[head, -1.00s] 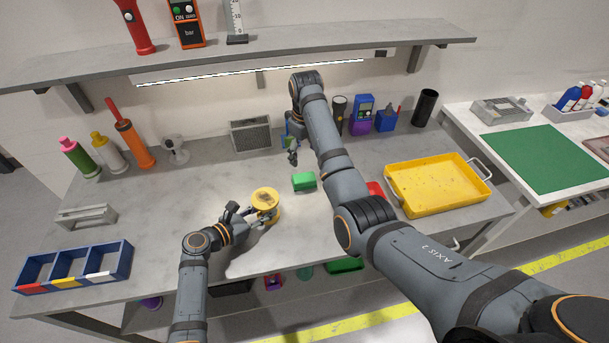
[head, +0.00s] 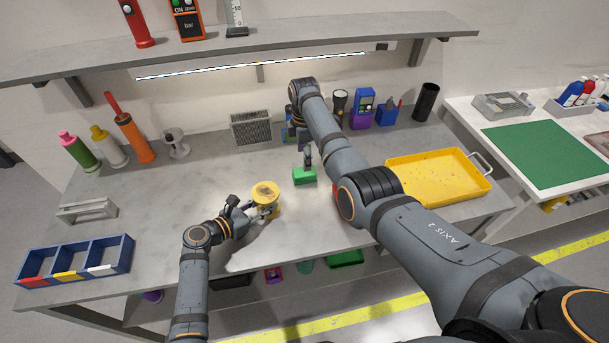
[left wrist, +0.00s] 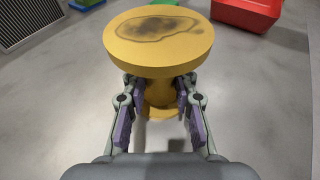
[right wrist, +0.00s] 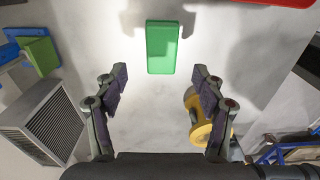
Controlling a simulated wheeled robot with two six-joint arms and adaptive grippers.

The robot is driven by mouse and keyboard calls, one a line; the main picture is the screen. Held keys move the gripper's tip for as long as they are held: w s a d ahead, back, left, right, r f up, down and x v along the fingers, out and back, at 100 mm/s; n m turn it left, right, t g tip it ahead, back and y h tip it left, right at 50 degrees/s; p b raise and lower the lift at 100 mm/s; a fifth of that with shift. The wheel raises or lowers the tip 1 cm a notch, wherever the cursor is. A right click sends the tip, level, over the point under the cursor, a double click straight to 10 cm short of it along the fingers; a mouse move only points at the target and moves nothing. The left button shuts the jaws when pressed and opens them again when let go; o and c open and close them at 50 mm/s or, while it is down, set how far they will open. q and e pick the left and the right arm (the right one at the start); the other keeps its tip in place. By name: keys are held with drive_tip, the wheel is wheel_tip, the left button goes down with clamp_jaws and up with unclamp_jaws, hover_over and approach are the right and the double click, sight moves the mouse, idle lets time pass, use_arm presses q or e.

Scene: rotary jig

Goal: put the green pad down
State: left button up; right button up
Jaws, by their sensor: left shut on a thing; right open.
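The green pad (head: 304,177), a small green block, lies on the grey table near its middle; it also shows in the right wrist view (right wrist: 163,47). My right gripper (head: 308,160) is open and empty just above and behind the pad in the head view. In the right wrist view the pad is ahead of the open fingers, not between them. My left gripper (head: 252,210) is shut on the stem of the yellow spool-shaped jig (left wrist: 160,40), whose round top has a dark stain. The jig stands left of the pad.
A blue three-part bin (head: 75,280) sits front left. A grey vented box (head: 250,129) and bottles line the back. The table's left-middle is clear.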

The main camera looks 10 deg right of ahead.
drive_tip(key=shift+s+f, duration=0.1)
drive_tip(key=shift+f, duration=2.95)
drive_tip(key=shift+c, duration=0.4)
drive_tip(key=c, duration=1.3)
drive_tip(key=shift+o, duration=0.2)
wheel_tip(320, 180, up, 10)
